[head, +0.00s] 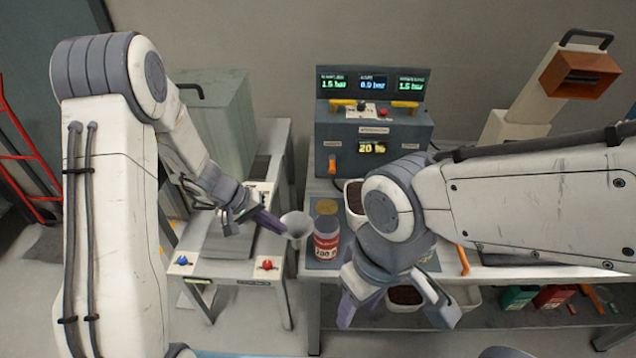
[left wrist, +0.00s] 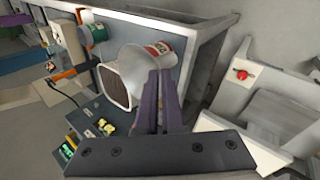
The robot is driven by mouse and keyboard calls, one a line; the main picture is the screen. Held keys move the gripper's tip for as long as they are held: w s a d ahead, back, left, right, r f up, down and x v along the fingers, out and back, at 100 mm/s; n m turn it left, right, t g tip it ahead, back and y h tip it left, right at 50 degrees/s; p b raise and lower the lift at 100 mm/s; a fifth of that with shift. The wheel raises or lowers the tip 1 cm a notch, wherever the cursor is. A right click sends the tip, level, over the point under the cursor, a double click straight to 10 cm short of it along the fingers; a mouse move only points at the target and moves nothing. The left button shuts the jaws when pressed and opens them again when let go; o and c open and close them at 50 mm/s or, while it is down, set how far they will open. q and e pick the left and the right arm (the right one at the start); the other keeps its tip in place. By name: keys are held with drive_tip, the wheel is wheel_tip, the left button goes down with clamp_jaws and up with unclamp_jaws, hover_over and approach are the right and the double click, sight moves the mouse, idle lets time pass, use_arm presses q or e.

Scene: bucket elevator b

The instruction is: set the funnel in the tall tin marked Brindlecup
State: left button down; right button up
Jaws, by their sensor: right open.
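The funnel (head: 296,226) is a pale grey cone with its wide mouth up. My left gripper (head: 278,226) is shut on its rim and holds it just left of a red-and-white tin (head: 327,243); it also shows at my fingertips (left wrist: 161,78) in the left wrist view (left wrist: 137,62). The red-and-white tin stands on the bench, with its name too small to read; it also shows in the left wrist view (left wrist: 163,52). A green-labelled tin (left wrist: 93,33) stands further along in that view; my right arm hides that area in the head view. My right gripper (head: 393,312) is open and empty, in front of the bench.
A control console (head: 373,130) stands behind the tins. A white tub of brown contents (head: 354,197) is beside it, partly behind my right arm. A side table (head: 215,265) with red and blue knobs is at left. Bins and bottles sit on the lower shelf (head: 590,310).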

sight(308, 221)
use_arm(q)
drive_tip(key=w+d+r, duration=0.1)
drive_tip(key=d+r, duration=0.1)
drive_tip(key=r, duration=0.1)
drive_tip(key=w+d+r+n+p, duration=0.1)
drive_tip(key=d+r, duration=0.1)
drive_tip(key=d, duration=0.1)
drive_tip(key=w+d+r+n+t, duration=0.1)
drive_tip(key=w+d+r, duration=0.1)
drive_tip(key=d+r, duration=0.1)
drive_tip(key=shift+r+p, duration=0.3)
drive_tip(key=shift+p, duration=0.05)
use_arm(e)
wheel_tip(308, 221, up, 2)
drive_tip(key=shift+r, duration=0.15)
use_arm(q)
drive_tip(key=shift+f, duration=0.1)
drive_tip(key=shift+s+f+n+b, duration=0.15)
drive_tip(key=shift+f+n+b, duration=0.15)
drive_tip(key=shift+b, duration=0.7)
wheel_tip(308, 221, down, 11)
drive_tip(key=b, duration=1.2)
drive_tip(key=shift+r, duration=0.15)
use_arm(e)
wheel_tip(308, 221, down, 14)
drive_tip(key=shift+f, duration=0.2)
use_arm(q)
drive_tip(key=c, duration=1)
unclamp_jaws()
